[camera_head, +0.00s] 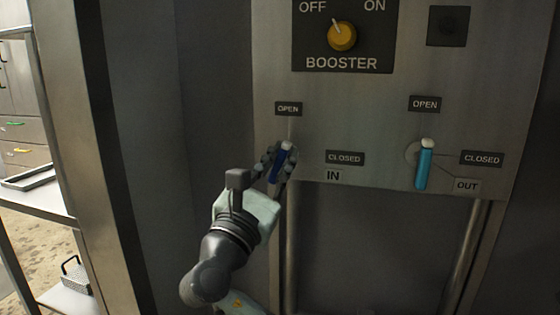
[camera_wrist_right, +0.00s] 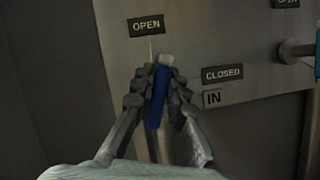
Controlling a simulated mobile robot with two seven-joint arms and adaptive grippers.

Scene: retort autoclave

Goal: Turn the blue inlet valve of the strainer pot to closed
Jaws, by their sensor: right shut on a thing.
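The blue inlet valve handle (camera_head: 281,161) is on the left of the steel panel, beside the IN label (camera_head: 333,175). Its white tip is up, near the OPEN label (camera_head: 288,108), and the handle leans slightly. The CLOSED label (camera_head: 345,158) is to its right. My right gripper (camera_head: 279,160) is shut on the handle, with one finger on each side. The right wrist view shows the blue handle (camera_wrist_right: 157,98) between the fingers (camera_wrist_right: 158,92), below the OPEN label (camera_wrist_right: 146,26). The fingers hide part of the handle. My left gripper is not in view.
A light blue OUT valve handle (camera_head: 424,165) hangs on the right of the panel. A yellow BOOSTER knob (camera_head: 341,36) is above. Vertical pipes (camera_head: 290,250) run below the panel. A metal shelf (camera_head: 40,205) stands at the far left.

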